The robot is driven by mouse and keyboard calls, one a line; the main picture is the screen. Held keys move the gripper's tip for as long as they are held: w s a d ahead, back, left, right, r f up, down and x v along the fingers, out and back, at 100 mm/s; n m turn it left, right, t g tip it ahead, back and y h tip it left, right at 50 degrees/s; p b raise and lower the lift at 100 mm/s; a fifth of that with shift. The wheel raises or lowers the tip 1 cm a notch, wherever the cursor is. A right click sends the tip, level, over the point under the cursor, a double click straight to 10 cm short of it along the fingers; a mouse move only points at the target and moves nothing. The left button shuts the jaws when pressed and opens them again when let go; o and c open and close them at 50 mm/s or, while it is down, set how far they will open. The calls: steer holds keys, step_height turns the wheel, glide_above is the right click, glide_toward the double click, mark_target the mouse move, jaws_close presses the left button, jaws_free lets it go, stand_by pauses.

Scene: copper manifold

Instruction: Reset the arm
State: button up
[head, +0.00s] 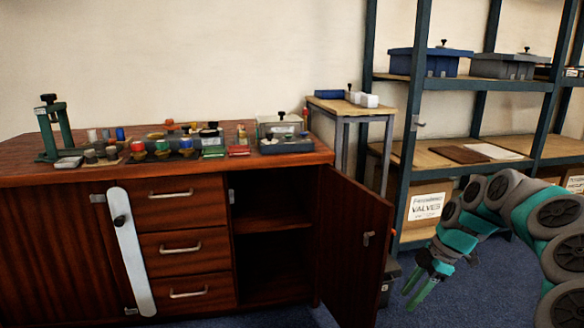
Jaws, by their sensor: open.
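My gripper (424,286) hangs low at the right of the head view, at the end of my grey and teal arm. Its green fingers point down and to the left. The fingers are apart and nothing shows between them. It is in front of the shelving and to the right of the open cabinet door (350,250). My arm (510,205) is bent and comes in from the right edge. No object touches the gripper that I can see.
A wooden cabinet (75,225) with three drawers carries several jars, boxes and a green stand (52,130). Its right compartment is open. A small side table (342,108), blue-grey shelving (412,150) and a box marked valves (427,208) stand behind. Some blue carpet is clear.

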steer(key=s+a+r+m+h+p, duration=0.1)
steer(key=s+a+r+m+p, duration=0.35)
steer(key=s+a+r, duration=0.85)
steer(key=s+f+m+g+h+p, duration=0.2)
steer(key=s+m+p, duration=0.4)
steer(key=s+m, duration=0.6)
steer(key=s+h, duration=0.1)
steer(key=s, duration=0.8)
steer(key=shift+s, duration=0.2)
